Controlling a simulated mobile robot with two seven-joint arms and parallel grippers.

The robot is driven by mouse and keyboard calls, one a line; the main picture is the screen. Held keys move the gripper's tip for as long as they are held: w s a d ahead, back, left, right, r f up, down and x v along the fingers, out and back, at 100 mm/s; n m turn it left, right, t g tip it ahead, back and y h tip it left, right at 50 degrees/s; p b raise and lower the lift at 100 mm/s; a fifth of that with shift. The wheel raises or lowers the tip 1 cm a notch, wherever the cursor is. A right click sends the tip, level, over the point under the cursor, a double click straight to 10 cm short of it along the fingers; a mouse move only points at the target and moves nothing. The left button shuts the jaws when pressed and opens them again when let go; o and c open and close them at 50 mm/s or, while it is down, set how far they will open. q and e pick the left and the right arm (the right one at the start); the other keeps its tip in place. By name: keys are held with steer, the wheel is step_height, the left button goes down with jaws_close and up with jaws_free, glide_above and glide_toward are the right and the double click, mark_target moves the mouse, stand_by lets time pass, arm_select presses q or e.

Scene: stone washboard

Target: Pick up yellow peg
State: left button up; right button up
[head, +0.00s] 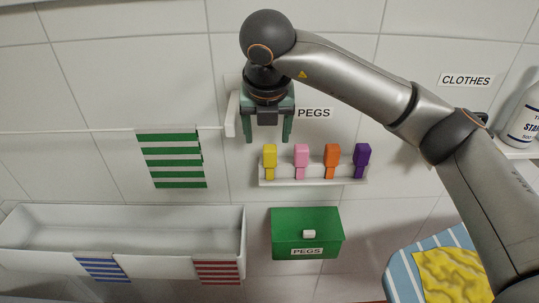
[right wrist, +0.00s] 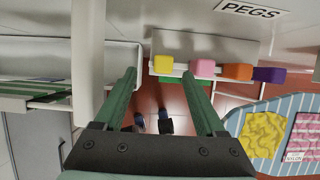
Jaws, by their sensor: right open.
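The yellow peg (head: 270,158) stands upright at the left end of a small white wall shelf (head: 315,182), left of the pink peg (head: 301,155). My right gripper (head: 268,136) is open and empty, pointing down just above the yellow peg in the head view. In the right wrist view the yellow peg (right wrist: 164,63) shows beyond the open fingers (right wrist: 165,78), roughly between their tips. The fingers are apart from the peg. My left gripper is not in view.
An orange peg (head: 331,157) and a purple peg (head: 362,156) share the shelf. A green box (head: 290,228) labelled PEGS is below. A white trough (head: 122,231) and a hanging green striped cloth (head: 171,158) are at left. A yellow cloth (head: 452,272) lies lower right.

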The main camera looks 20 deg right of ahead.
mark_target(270, 148)
steer(key=shift+d+p+x, duration=0.15)
steer(key=shift+p+x, duration=0.2)
steer(key=shift+x, duration=1.4)
steer(key=shift+d+p+x, duration=0.15)
steer(key=shift+p+x, duration=0.15)
steer(key=shift+x, duration=1.45)
steer(key=shift+s, duration=0.1)
jaws_close()
